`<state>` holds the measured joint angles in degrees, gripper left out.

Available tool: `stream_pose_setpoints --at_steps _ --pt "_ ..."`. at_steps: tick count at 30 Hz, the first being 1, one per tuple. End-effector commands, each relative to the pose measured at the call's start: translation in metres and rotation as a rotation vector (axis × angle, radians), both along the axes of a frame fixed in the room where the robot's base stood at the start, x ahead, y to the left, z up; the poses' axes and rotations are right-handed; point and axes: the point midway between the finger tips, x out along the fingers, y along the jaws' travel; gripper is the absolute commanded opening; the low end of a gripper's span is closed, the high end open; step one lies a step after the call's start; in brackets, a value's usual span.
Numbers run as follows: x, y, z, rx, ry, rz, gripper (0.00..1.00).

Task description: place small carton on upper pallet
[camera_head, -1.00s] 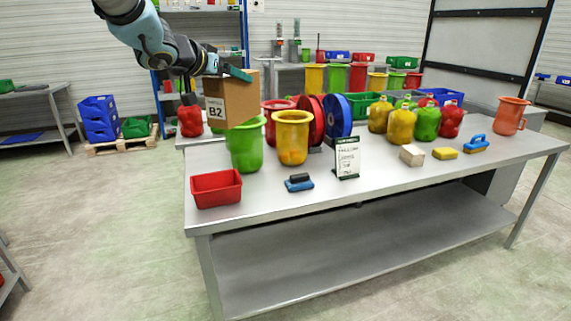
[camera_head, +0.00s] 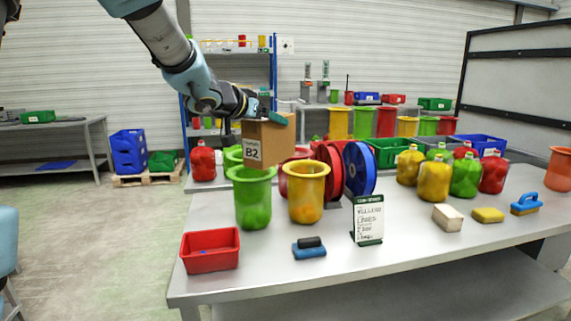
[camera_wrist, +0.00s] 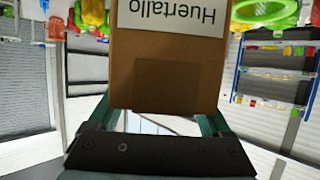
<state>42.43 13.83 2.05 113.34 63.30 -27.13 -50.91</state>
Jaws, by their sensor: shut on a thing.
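My gripper (camera_head: 272,117) is shut on a small brown carton (camera_head: 272,146) with a white label reading B2. In the head view it holds the carton up above the table, behind and over the green and yellow buckets. In the wrist view the carton (camera_wrist: 165,75) fills the middle between the two fingers, with a label reading Huertallo. A wooden pallet (camera_head: 148,180) lies on the floor at the left, bearing blue crates (camera_head: 129,153) and a green crate (camera_head: 162,161). I cannot tell whether this is the upper pallet.
The steel table (camera_head: 345,270) holds a red bin (camera_head: 210,251), a green bucket (camera_head: 253,200), a yellow bucket (camera_head: 305,192), a blue reel (camera_head: 359,170), a sign (camera_head: 367,219) and several jugs. A blue-framed shelf (camera_head: 272,75) stands behind. The floor at left (camera_head: 90,240) is clear.

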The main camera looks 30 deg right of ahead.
Motion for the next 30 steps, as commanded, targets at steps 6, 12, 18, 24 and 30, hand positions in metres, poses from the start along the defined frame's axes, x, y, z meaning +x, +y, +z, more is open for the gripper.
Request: stream_pose_setpoints --at_steps 6,12,18,24,30 --pt "-0.001 -0.001 -0.039 -0.001 0.003 -0.002 0.0" --pt "0.0 -0.001 -0.081 0.0 0.0 -0.001 0.0" --pt "-0.001 -0.001 -0.124 0.0 0.002 -0.002 0.0" --pt "0.0 -0.001 -0.167 0.002 0.0 0.0 0.0" --pt "0.0 -0.001 -0.208 0.001 0.0 -0.001 0.0"
